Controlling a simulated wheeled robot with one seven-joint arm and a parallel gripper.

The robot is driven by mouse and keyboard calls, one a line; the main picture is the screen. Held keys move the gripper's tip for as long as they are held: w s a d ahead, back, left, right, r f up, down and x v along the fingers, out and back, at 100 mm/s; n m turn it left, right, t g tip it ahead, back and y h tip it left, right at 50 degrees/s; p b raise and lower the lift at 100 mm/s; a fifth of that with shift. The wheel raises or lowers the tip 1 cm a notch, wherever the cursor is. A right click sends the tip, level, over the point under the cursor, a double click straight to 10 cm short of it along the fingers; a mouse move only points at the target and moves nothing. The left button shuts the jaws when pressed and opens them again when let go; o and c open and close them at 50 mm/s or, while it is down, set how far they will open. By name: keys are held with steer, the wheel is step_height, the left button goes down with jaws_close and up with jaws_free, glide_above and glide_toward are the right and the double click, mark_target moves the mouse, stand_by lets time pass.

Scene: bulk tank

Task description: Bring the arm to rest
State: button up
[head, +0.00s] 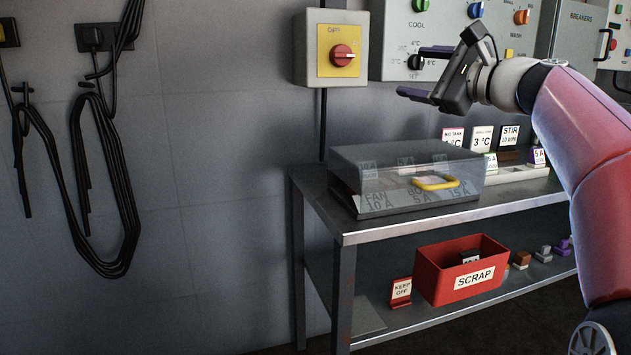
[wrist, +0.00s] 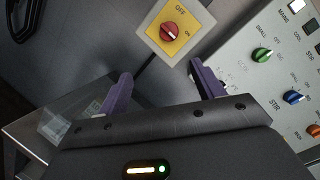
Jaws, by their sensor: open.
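My gripper (head: 418,72) is open and empty, held in the air in front of the control panel (head: 398,33), above the metal bench. In the head view its fingers point left, toward the grey box with the red rotary switch (head: 343,55) on a yellow plate. In the wrist view the two purple fingers (wrist: 160,88) are spread wide with nothing between them. The red switch (wrist: 171,32) shows beyond the fingertips, and the control panel (wrist: 250,85) lies to the right. My arm reaches in from the right side of the head view.
A clear-lidded box (head: 405,165) with a yellow handle stands on the bench (head: 365,232), beside small label cards (head: 510,134). A red scrap bin (head: 436,279) and a keep-off sign (head: 401,291) are on the lower shelf. Black cables (head: 110,180) hang on the left wall.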

steer(key=s+a+f+n+g+h+p, duration=0.5)
steer(key=s+a+f, duration=0.4)
steer(key=f, duration=0.4)
steer(key=s+d+f+n+g+h+p, duration=0.2)
steer(key=s+f+n, duration=0.4)
steer(key=s+f, duration=0.3)
steer(key=s+d+f+n+g+h+p, duration=0.2)
steer(key=s+d+f+n+h, duration=0.1)
steer(key=s+f+n, duration=0.4)
steer(key=s+f+h, duration=0.1)
steer(key=s+f, duration=0.2)
steer(key=s, duration=0.3)
steer(key=shift+s+d, duration=0.3)
steer(key=shift+d, duration=0.1)
steer(key=shift+r, duration=0.1)
